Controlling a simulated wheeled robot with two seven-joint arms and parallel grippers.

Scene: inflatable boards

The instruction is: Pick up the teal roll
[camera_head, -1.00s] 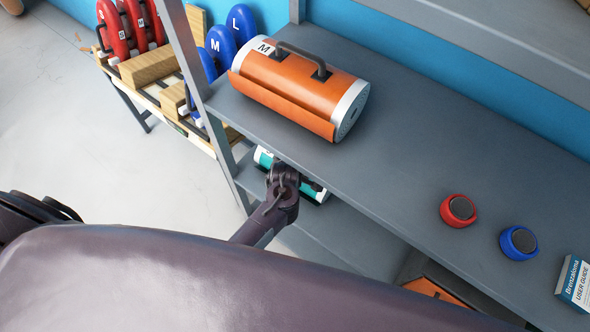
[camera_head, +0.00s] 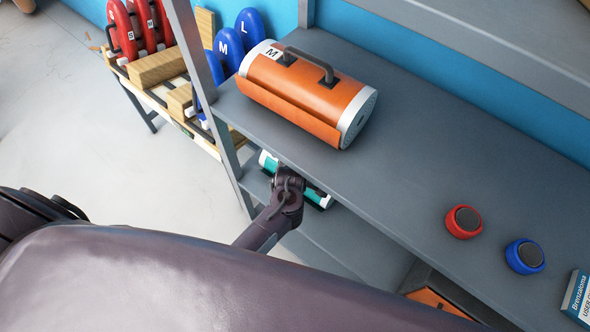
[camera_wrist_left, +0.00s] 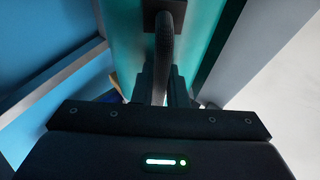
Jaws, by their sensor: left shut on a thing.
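The teal roll (camera_head: 268,163) lies on the lower shelf in the head view, mostly hidden by my left arm and the upper shelf. Only its teal and white ends show. In the left wrist view the teal roll (camera_wrist_left: 205,30) fills the upper middle, with its dark handle (camera_wrist_left: 164,50) running down between my fingers. My left gripper (camera_wrist_left: 160,85) is shut on that handle; its fingers stand on both sides of it. In the head view the gripper is at the roll, its fingertips hidden behind the wrist. My right gripper is not in view.
An orange roll (camera_head: 300,95) marked M lies on the upper shelf (camera_head: 420,170), above my left gripper. A shelf post (camera_head: 205,90) stands close left.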

